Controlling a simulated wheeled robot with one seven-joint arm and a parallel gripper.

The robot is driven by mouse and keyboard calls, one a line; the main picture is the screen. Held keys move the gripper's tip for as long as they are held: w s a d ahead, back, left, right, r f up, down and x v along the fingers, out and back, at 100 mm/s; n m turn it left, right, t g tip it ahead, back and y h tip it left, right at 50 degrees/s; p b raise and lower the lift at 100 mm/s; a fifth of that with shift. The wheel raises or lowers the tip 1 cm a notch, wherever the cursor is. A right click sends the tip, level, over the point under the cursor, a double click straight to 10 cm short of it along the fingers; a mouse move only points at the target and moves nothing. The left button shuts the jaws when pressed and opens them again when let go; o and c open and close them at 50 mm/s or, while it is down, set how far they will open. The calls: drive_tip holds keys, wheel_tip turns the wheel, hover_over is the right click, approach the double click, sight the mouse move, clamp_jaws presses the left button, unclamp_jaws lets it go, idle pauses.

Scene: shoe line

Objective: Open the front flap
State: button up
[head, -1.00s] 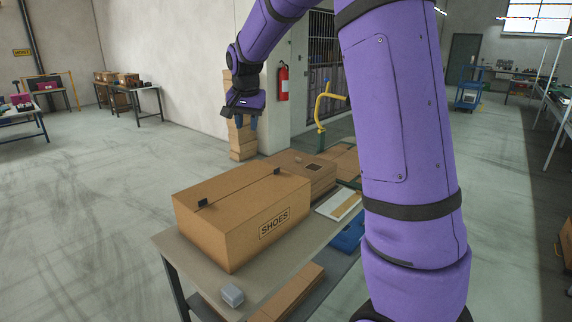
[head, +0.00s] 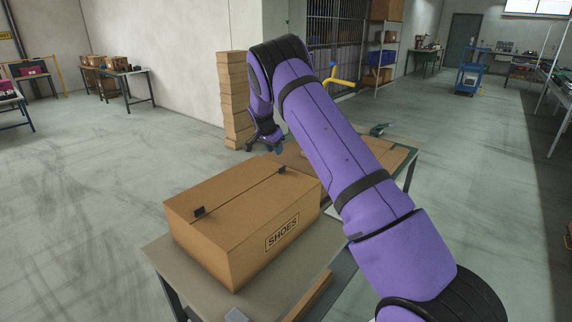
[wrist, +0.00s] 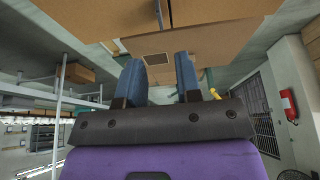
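The closed brown shoe box (head: 225,245) stands on the near table, with a "SHOES" label (head: 282,232) on its right side. Two top flaps meet along a seam, with a small black tab (head: 198,211) at the near end and another (head: 282,170) at the far end. I cannot tell which one is the front flap. My gripper (head: 272,149) is just past the box's far end, apart from it. In the wrist view my gripper (wrist: 160,72) has its two blue fingers apart with nothing between them; cardboard (wrist: 215,30) fills the top.
A second brown box (head: 295,155) lies behind the shoe box, partly hidden by my arm. The grey tabletop (head: 310,255) shows in front and to the right. A yellow-handled item (head: 338,78) and a stack of cartons (head: 236,100) stand beyond.

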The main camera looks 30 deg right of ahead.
drive_tip(key=x, duration=1.1)
drive_tip(key=shift+r, duration=0.1)
clamp_jaws()
